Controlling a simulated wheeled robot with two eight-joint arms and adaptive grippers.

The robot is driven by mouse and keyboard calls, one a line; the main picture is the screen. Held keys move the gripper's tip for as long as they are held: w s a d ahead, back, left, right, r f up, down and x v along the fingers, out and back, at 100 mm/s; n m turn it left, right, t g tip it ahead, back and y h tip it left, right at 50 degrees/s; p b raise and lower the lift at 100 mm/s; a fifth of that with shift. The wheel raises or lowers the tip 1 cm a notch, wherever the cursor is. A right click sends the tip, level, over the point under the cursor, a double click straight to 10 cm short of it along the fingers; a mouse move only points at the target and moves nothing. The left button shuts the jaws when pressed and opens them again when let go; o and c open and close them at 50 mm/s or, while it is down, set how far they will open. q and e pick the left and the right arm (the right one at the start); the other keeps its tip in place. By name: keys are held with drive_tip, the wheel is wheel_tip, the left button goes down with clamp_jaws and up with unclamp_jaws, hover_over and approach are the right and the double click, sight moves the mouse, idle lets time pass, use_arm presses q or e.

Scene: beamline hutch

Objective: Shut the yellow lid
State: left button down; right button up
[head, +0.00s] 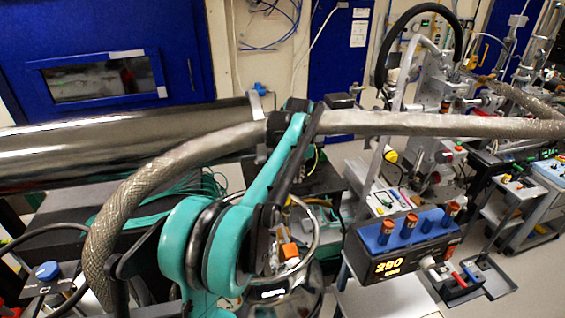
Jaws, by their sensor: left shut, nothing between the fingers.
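I cannot make out a yellow lid for certain. A small rounded yellow part (390,156) shows right of centre among the equipment; I cannot tell whether it is a lid. My left gripper (270,248) is low in the middle, partly hidden among teal and black links, and is shut with nothing seen in it. It is left of and apart from the yellow part. My right gripper is not in view.
A black and blue instrument (402,249) with a lit display and several orange-topped vials stands at lower right. A thick braided hose (395,122) and a metal pipe (110,140) cross the view. Clear floor (520,290) shows at lower right.

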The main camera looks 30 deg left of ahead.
use_arm(q)
drive_tip(key=r+n+g+p, duration=0.1)
drive_tip(key=r+n+p, duration=0.1)
drive_tip(key=p, duration=0.3)
hover_over(284, 195)
drive_tip(key=w+a, duration=0.4)
wheel_tip(284, 195, down, 10)
drive_tip(key=a+f+p, duration=0.1)
drive_tip(key=s+d, duration=0.1)
drive_tip(key=s+d+r+p, duration=0.1)
drive_tip(key=d, duration=0.1)
drive_tip(key=shift+r, duration=0.15)
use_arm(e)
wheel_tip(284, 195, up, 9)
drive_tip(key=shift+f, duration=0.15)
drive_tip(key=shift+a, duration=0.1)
use_arm(q)
drive_tip(key=shift+s+d, duration=0.1)
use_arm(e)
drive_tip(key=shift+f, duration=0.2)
